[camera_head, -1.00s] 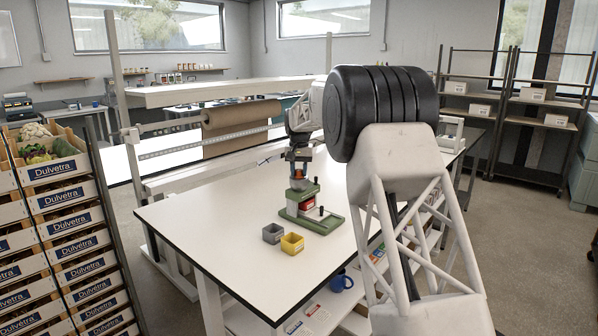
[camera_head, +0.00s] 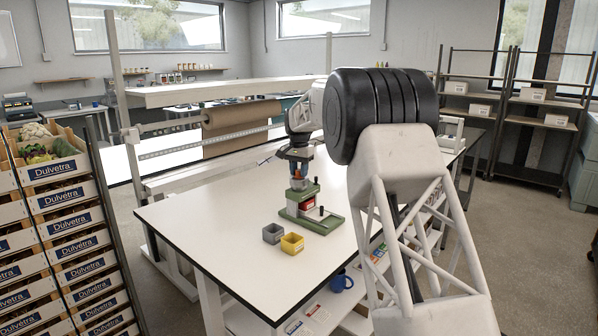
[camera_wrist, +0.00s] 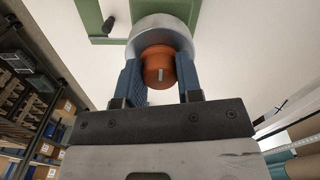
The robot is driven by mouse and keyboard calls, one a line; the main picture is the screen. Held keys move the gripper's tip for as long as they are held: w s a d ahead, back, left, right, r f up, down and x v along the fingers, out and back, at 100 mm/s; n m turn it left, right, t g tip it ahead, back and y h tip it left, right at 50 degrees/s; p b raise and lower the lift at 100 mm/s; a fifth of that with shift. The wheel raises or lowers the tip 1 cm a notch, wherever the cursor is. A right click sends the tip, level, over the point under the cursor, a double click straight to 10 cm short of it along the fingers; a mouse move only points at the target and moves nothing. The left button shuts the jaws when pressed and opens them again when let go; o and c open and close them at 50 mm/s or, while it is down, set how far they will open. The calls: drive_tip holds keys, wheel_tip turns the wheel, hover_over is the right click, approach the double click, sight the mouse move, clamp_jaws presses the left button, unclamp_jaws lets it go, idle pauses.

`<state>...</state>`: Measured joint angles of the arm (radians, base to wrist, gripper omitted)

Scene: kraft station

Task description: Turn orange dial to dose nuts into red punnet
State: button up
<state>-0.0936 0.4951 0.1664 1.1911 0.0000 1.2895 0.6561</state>
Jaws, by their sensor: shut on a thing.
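In the wrist view my gripper (camera_wrist: 159,80) has its two blue fingers on either side of the orange dial (camera_wrist: 159,68), shut on it. A pale mark shows on the dial's face, and a silver round collar (camera_wrist: 165,27) surrounds the dial behind. In the head view my gripper (camera_head: 298,168) is at the top of the green dispenser (camera_head: 327,222), which stands on the white table. The red punnet (camera_head: 307,204) sits inside the dispenser, low down under the dial. I cannot tell whether it holds nuts.
A grey punnet (camera_head: 272,233) and a yellow punnet (camera_head: 292,243) stand on the white table (camera_head: 215,225), left of the dispenser. The table's left part is clear. Stacked crates (camera_head: 70,215) stand at the far left. A blue mug (camera_head: 341,282) is below the tabletop.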

sight(299, 170)
drive_tip(key=shift+r, duration=0.1)
drive_tip(key=o, duration=0.9)
drive_tip(key=shift+o, duration=0.2)
drive_tip(key=shift+r, duration=3.85)
